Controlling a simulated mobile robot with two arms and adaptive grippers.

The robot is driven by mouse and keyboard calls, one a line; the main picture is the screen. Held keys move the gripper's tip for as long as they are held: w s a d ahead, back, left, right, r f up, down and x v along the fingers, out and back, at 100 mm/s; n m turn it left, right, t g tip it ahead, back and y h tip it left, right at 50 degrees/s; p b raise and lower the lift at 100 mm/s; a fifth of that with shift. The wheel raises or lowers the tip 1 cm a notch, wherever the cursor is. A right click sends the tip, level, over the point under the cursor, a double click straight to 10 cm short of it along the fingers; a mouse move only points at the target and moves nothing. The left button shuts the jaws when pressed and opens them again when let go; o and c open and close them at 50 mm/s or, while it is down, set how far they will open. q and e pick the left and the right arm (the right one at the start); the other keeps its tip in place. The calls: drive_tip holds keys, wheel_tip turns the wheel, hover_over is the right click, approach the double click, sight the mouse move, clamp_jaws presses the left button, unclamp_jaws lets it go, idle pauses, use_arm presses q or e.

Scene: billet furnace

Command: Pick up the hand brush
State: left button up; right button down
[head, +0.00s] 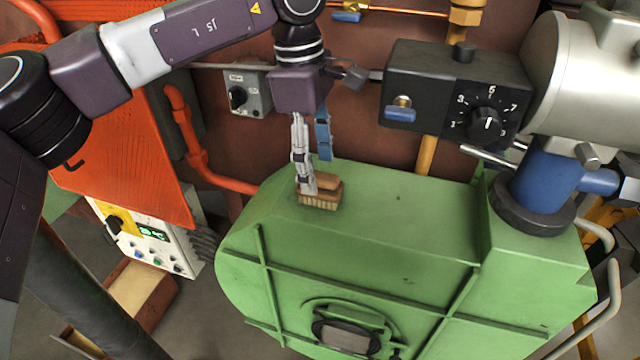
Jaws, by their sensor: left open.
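The hand brush (322,200) lies on top of the green furnace housing (400,205), near its left end. It has a brown wooden back and pale bristles that show along the front side. My left gripper (316,175) points down over the brush from above. It is open, with one grey finger at the left reaching down to the brush and a blue finger behind it to the right. The grey finger hides part of the brush; I cannot tell whether it touches it. My right gripper is not in view.
A black control box with a dial (450,90) and a grey cylinder (590,75) stand at the right. A small grey switch box (246,92) is on the wall behind. An orange panel (120,140) is at the left. The furnace top right of the brush is clear.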

sight(320, 174)
use_arm(q)
drive_tip(key=f, duration=0.3)
drive_tip(key=shift+w+d+f+p, duration=0.3)
drive_tip(key=shift+w+d+p, duration=0.05)
drive_tip(key=shift+w+p, duration=0.05)
drive_tip(key=shift+f, duration=0.15)
drive_tip(key=shift+s, duration=0.15)
drive_tip(key=c, duration=1.3)
drive_tip(key=shift+c, duration=0.2)
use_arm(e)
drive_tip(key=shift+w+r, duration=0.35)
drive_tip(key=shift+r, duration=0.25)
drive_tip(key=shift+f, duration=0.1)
